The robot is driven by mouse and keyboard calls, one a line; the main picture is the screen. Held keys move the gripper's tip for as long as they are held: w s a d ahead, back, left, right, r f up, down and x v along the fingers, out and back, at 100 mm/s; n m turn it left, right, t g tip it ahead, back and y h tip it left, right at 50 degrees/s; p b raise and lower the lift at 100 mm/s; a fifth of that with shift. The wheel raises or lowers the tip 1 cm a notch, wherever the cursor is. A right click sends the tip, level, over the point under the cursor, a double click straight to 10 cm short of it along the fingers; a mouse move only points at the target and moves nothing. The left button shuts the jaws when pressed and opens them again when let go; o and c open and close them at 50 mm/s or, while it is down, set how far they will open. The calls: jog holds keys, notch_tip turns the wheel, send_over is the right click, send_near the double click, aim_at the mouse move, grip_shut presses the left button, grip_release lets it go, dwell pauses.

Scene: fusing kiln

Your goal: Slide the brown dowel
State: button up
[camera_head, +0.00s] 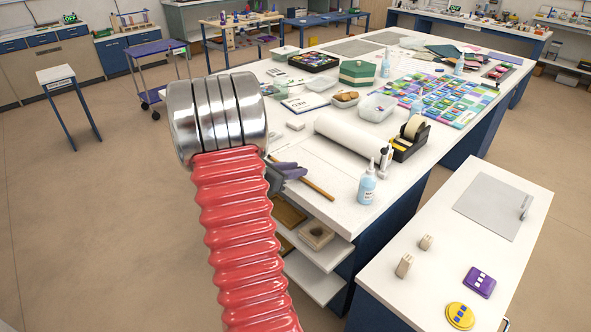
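The brown dowel (316,188) is a thin brown rod on the near part of the long white table (345,195). It slants down to the right. My gripper (296,172), dark with purplish fingers, is at the dowel's upper left end. My red ribbed arm and its silvery end section hide much of the gripper. I cannot tell whether the fingers touch the dowel or how far apart they are.
A white paper roll (347,139), a tape dispenser (411,137) and a light blue bottle (367,186) stand beyond and right of the dowel. Open shelves (322,279) are below the table's near edge. A lower white side table (450,250) is at the right.

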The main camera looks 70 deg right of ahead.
jog(key=shift+o, duration=1)
jog(key=shift+s, duration=0.1)
jog(key=v, duration=1.3)
jog(key=shift+w+a, duration=0.25)
jog(key=shift+a, duration=0.1)
